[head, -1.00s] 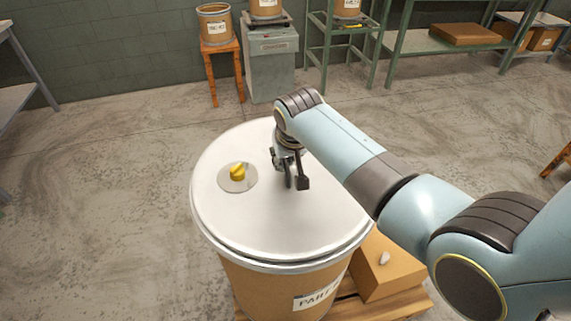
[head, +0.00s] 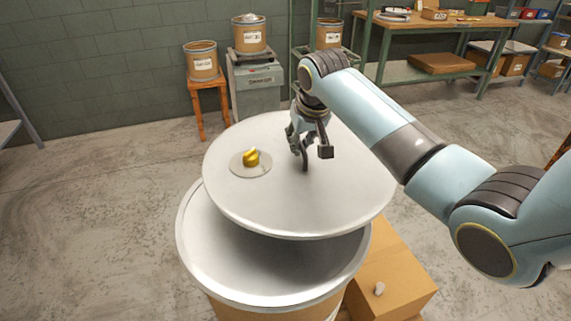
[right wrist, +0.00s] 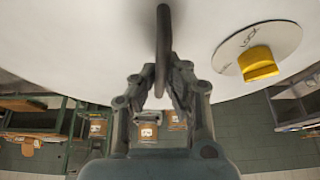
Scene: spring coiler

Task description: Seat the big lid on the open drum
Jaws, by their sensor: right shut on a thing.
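The big lid (head: 270,205) is a wide, pale round disc with a yellow knob (head: 251,157) on a grey round plate. My right gripper (head: 309,150) is shut on the lid's dark loop handle, which also shows in the right wrist view (right wrist: 163,42). The lid hangs above the drum (head: 190,245), offset toward the far right. The drum's near and left rim and part of its pale, shaded inside show below the lid. The lid hides its far right part. My left gripper is not in view.
A cardboard box (head: 400,285) with a small pale object on it stands at the drum's right. Behind are an orange stool (head: 196,85) with a small drum, a grey cabinet (head: 255,90) and a green workbench (head: 440,25). The floor at left is clear.

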